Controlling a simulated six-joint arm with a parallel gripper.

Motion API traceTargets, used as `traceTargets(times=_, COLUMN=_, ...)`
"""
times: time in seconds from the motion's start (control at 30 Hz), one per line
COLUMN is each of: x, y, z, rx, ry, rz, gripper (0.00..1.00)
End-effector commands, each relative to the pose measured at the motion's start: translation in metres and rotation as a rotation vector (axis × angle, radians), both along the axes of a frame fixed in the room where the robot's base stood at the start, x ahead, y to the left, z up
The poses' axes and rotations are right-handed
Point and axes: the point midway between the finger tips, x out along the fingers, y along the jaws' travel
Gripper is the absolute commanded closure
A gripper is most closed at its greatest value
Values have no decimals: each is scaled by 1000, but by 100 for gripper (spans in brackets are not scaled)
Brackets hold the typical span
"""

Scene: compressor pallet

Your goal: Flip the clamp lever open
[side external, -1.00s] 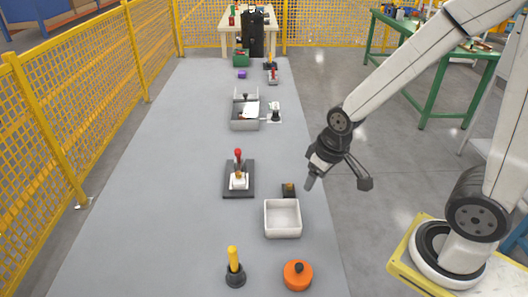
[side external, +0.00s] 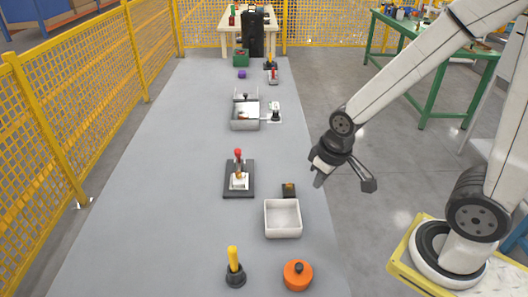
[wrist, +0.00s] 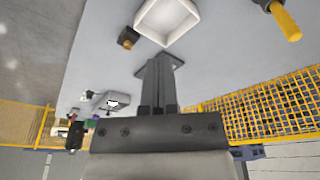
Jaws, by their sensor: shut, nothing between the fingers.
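The clamp lever, a thin upright stem with a red knob (side external: 238,154), stands on a dark base plate (side external: 231,191) near the middle of the grey table. A pale block-like part with a brownish patch sits at its foot; its detail is too small to tell. My gripper (side external: 319,181) hangs above the table's right edge, right of the clamp and well apart from it. In the wrist view my gripper (wrist: 160,62) has its fingers together and empty. A dark plate, apparently the clamp's base, shows partly behind the fingers there; the lever is hidden.
A white open bin (side external: 282,234) and a small dark box (side external: 289,191) stand between clamp and right edge. A yellow peg (side external: 233,258) and an orange round part (side external: 298,276) are in front. A grey tray (side external: 245,125) stands farther back. The table's left side is clear.

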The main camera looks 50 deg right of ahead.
Motion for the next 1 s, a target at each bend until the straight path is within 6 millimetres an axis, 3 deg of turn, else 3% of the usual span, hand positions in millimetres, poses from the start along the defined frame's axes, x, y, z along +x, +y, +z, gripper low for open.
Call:
traceTargets(times=0.47, x=29, y=6, z=-22, rx=-204, ry=179, rz=418, gripper=100)
traceTargets(times=1.0, x=94, y=12, z=-54, rx=-609, ry=425, rz=1017, gripper=100)
